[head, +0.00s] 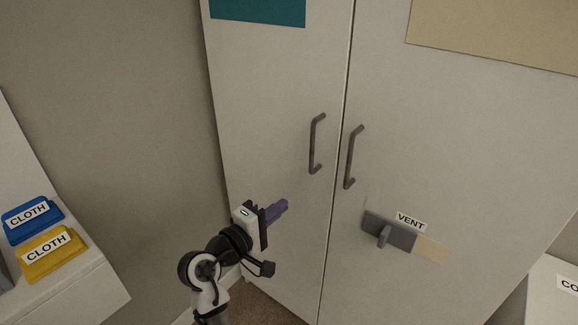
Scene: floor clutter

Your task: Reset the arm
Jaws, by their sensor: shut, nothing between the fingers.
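My arm (207,285) reaches up from the bottom of the head view, left of centre. My gripper (277,210) is at its end, in front of the lower part of the left cabinet door. I cannot tell how close the fingers are to the door surface.
A tall cabinet (270,90) has two shut doors with dark handles (316,144) (353,157). A grey vent slider (388,231) labelled VENT is on the right door. A blue cloth (32,219) and a yellow cloth (51,254) lie on a white surface at left. Another white surface (550,300) is at lower right.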

